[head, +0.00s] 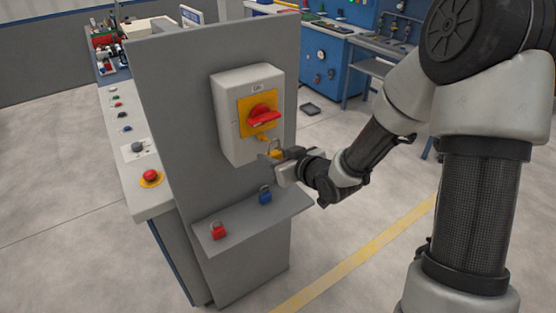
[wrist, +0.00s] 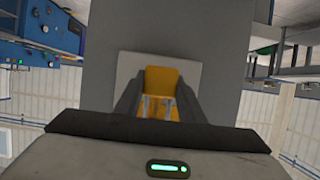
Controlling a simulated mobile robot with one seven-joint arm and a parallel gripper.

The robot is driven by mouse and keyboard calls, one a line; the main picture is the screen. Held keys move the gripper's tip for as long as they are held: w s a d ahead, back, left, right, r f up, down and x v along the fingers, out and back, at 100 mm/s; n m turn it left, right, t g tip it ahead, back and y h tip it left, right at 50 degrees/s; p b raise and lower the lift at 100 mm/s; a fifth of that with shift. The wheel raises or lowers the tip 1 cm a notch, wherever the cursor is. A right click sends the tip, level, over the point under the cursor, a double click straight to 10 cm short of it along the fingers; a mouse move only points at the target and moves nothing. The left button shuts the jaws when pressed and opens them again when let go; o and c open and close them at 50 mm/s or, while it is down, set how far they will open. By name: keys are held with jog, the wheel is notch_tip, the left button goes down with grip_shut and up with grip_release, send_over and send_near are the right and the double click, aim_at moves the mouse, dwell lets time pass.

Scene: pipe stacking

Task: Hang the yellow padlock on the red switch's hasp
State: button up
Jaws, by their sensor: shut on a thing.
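The red switch (head: 263,116) sits on a yellow plate on a pale grey box (head: 230,120), fixed to a grey upright panel. A small yellow hasp (head: 263,138) shows just below the plate. My gripper (head: 273,156) is just under the hasp, at the box's lower right, shut on the yellow padlock (head: 276,154). In the wrist view, yellow (wrist: 160,78) and pale metal bars show between the dark fingers, with the box behind. I cannot tell whether the shackle touches the hasp or passes through it.
A grey shelf (head: 240,238) juts from the panel below the gripper. A red padlock (head: 218,231) and a blue padlock (head: 265,195) stand on it. A console (head: 130,165) with several buttons is left of the panel. Open floor lies to the right.

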jog(key=x, duration=0.1)
jog(key=b+x, duration=0.1)
jog(key=x, duration=0.1)
jog(key=shift+w+a+r, duration=0.15)
jog(key=shift+w+a, duration=0.1)
jog(key=shift+w, duration=0.1)
jog(key=shift+a+r+b, duration=0.1)
jog(key=shift+r+b, duration=0.05)
jog(key=shift+b, duration=0.2)
